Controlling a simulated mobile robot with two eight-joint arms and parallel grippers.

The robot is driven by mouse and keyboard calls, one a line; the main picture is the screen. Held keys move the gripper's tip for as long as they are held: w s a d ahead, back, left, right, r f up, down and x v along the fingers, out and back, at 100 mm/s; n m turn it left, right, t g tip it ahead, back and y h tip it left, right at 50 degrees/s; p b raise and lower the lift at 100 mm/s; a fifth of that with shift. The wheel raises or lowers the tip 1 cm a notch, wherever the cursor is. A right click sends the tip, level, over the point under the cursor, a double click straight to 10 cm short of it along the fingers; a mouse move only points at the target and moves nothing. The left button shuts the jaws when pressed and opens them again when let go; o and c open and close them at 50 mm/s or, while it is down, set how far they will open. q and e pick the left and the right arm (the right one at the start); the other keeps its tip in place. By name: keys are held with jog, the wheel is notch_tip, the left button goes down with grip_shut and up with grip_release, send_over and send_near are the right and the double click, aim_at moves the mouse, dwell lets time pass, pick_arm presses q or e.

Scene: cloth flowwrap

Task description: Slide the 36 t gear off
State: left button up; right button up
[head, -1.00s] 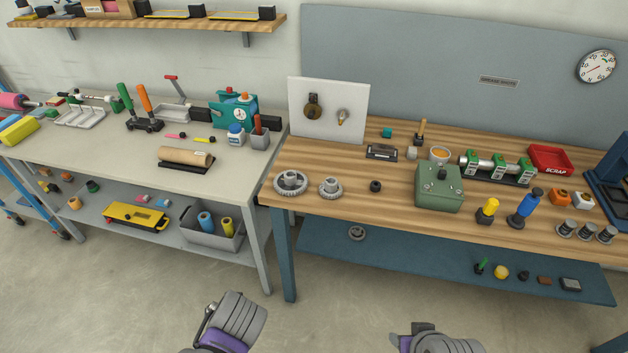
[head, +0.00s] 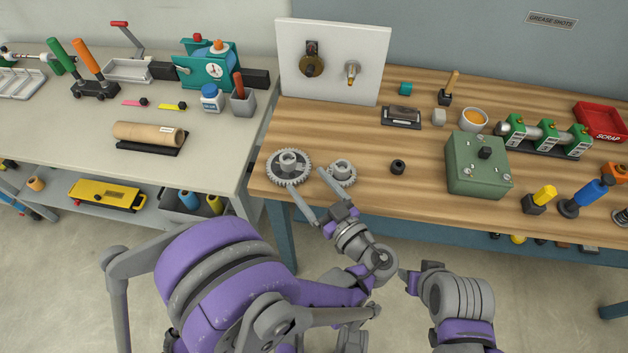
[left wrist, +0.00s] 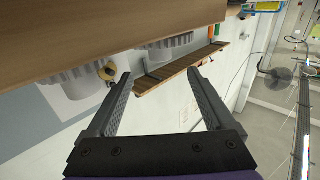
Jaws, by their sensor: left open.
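Two grey gears lie flat at the left front of the wooden bench: a large toothed gear (head: 289,166) with a raised hub and a smaller gear (head: 341,173) to its right. I cannot read a tooth count on either. A white upright panel (head: 333,60) behind them carries a brass round part (head: 311,64) and a small shaft fitting (head: 351,74). My left gripper (head: 308,180) is open and empty, its fingers spread at the bench edge in front of the gears. In the left wrist view its jaws (left wrist: 160,74) hold nothing. My right gripper (head: 408,281) is low, its fingers unclear.
A black ring (head: 398,167) and a green box (head: 477,165) stand to the right of the gears. A black-based plate (head: 401,118) lies behind. A pale bench (head: 60,135) adjoins on the left.

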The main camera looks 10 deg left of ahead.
aim_at(292, 164)
pick_arm(q)
jog(key=x, duration=0.9)
jog(key=shift+w+a, duration=0.2)
jog(key=shift+a, duration=0.05)
grip_shut()
dwell(0.5)
